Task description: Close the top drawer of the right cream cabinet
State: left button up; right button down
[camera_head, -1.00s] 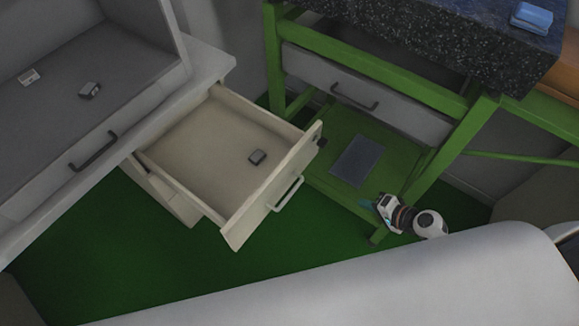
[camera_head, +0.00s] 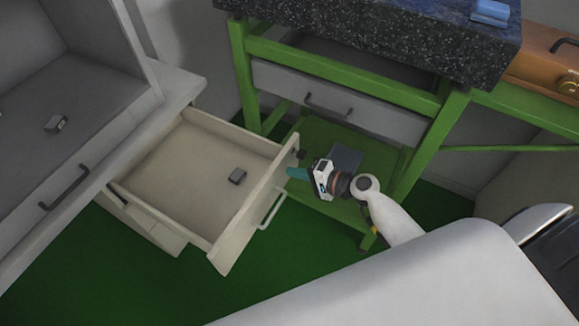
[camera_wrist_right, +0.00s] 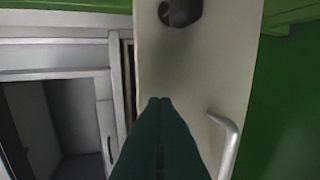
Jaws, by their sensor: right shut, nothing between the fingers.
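The cream cabinet's top drawer (camera_head: 190,170) stands pulled out at the middle left in the head view. Its front panel (camera_head: 255,205) carries a pale bar handle (camera_head: 270,208). In the right wrist view the shut fingers (camera_wrist_right: 160,105) point at the front panel (camera_wrist_right: 195,75), left of the handle (camera_wrist_right: 228,140). I cannot tell whether they touch. My left gripper is not in view.
A green frame bench (camera_head: 440,140) with a dark stone top and a grey drawer stands behind my right arm. A grey cabinet (camera_head: 80,105) is at the left. Green floor (camera_head: 150,285) is free in front of the drawer.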

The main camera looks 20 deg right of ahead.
jog(key=shift+w+a, duration=0.65)
jog(key=shift+w, duration=0.2)
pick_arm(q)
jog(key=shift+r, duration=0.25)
